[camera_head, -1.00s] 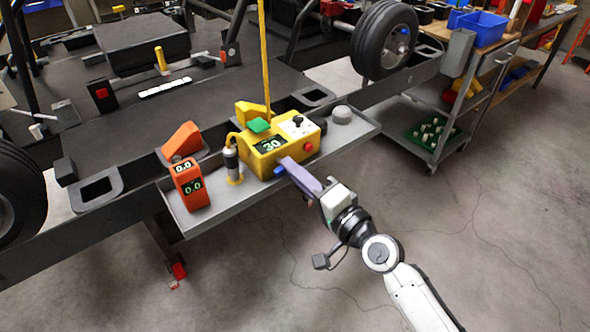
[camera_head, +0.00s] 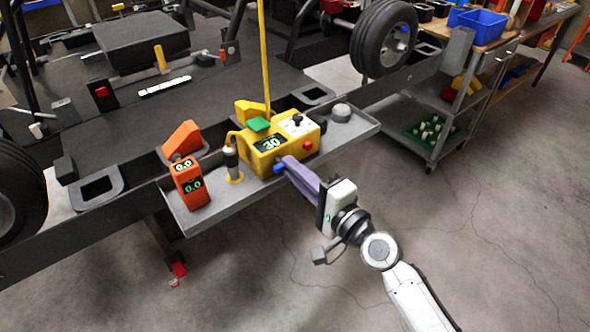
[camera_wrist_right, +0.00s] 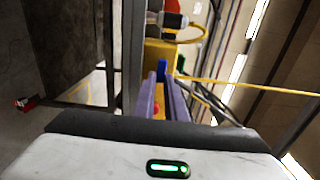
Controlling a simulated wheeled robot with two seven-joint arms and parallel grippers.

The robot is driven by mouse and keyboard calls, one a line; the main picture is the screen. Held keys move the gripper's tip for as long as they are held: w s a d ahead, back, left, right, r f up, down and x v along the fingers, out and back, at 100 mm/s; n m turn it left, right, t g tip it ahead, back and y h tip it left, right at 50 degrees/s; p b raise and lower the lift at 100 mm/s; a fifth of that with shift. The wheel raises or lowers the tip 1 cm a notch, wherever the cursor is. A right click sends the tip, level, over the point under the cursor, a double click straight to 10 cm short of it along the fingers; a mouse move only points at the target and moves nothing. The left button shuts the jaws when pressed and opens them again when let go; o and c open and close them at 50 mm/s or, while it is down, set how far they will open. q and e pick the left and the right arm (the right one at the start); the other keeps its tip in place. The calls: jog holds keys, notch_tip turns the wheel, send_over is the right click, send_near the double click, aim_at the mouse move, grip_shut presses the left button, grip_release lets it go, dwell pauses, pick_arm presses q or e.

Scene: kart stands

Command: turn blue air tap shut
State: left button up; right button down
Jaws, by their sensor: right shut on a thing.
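The blue air tap (camera_head: 278,168) is a small blue handle low on the front of the yellow box (camera_head: 262,158), whose display reads 30. My right gripper (camera_head: 287,166) reaches it from the front right with long purple fingers. In the right wrist view the blue tap (camera_wrist_right: 161,68) stands between the tips of the purple fingers (camera_wrist_right: 161,84), and the gripper is shut on it. The fingers hide part of the tap in the head view. My left gripper is not in view.
The yellow box stands on a grey tray (camera_head: 215,212) on the kart frame. An orange device (camera_head: 190,185) and a small cylinder (camera_head: 232,160) stand left of it. A red button (camera_head: 308,146) is on the box near my fingers. The floor in front is clear.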

jog(key=c, duration=1.8)
grip_release()
jog(key=s+d+n+b, duration=0.1)
jog(key=s+d+n, duration=0.3)
jog(key=n, duration=0.5)
jog(key=s+d+n+b, duration=0.1)
jog(key=s+d+n, duration=0.1)
jog(key=s+n, duration=0.5)
jog(key=s+d+f+g+h, duration=0.1)
jog(key=s+f, duration=0.3)
jog(key=f, duration=0.4)
jog(key=s+d+f+m+g+h, duration=0.1)
jog(key=s+d+f+g+h, duration=0.1)
jog(key=f, duration=0.5)
jog(key=s+d+f+m+g+h, duration=0.1)
jog(key=s+d+f+g+h, duration=0.1)
jog(key=s+d+f+h, duration=0.2)
notch_tip(320, 180, down, 5)
jog(key=s+p, duration=0.1)
jog(key=s, duration=0.1)
jog(key=shift+s+d+r, duration=0.2)
jog(key=shift+s+d, duration=0.1)
jog(key=shift+s, duration=0.1)
